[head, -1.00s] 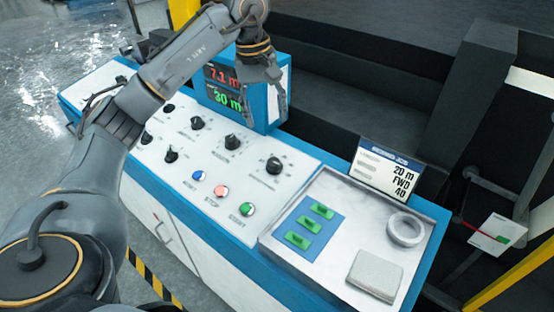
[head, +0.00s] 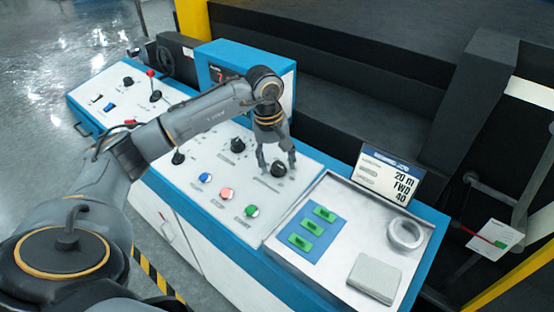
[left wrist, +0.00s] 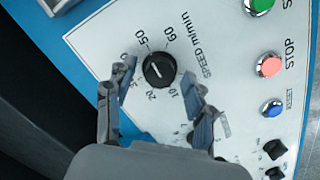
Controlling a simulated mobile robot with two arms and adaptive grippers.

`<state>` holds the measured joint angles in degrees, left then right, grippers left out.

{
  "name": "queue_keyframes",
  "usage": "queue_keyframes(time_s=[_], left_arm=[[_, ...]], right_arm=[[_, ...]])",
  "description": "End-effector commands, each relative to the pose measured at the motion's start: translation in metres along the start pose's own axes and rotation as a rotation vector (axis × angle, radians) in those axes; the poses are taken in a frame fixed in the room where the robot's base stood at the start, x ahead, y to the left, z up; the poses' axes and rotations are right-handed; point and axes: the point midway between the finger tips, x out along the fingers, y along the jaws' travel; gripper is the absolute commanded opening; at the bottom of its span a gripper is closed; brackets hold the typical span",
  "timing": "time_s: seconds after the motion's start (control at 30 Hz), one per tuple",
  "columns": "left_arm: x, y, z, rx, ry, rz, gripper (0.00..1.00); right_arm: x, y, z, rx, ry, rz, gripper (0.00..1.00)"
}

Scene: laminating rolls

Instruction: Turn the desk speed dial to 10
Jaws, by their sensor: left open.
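The black speed dial (left wrist: 159,69) shows in the left wrist view, on a white panel with printed numbers around it and the words SPEED m/min. The 10 mark is at its lower right; 50 and 60 are above it. I cannot tell exactly which number its pale pointer line faces. The dial (head: 278,170) is also in the head view, at the right end of the desk panel. My left gripper (head: 278,163) is open, with its fingers on either side of the dial; I cannot tell whether they touch it. My right gripper is not in view.
Blue, red and green buttons (head: 227,193) lie in front of the dial. A tray (head: 335,268) with green pieces, a ring and a grey pad is to the right, with a sign (head: 389,177) behind it. A display box (head: 228,53) stands behind my left arm.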

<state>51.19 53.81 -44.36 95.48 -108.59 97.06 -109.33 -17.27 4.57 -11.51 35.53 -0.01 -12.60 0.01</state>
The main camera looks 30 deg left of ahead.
Motion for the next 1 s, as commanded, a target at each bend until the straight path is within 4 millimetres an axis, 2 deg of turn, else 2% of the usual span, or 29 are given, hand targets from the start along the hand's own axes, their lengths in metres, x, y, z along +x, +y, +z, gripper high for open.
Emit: queue_keyframes(time_s=[0.17,0.4,0.43,0.73,1.0], left_arm=[[0.0,0.0,0.0,0.0,0.0,0.0,0.52],[0.0,0.0,0.0,0.0,0.0,-0.001,0.03],[0.0,0.0,0.0,0.0,0.0,-0.001,0.0],[0.001,-0.001,0.0,-0.032,0.001,0.003,0.0],[0.003,-0.001,-0.001,-0.183,0.003,0.022,0.0]], right_arm=[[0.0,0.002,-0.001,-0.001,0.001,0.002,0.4],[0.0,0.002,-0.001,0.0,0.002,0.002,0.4],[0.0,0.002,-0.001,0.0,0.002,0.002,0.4],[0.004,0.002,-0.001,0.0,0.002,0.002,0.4],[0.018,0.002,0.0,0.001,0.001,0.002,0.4]])
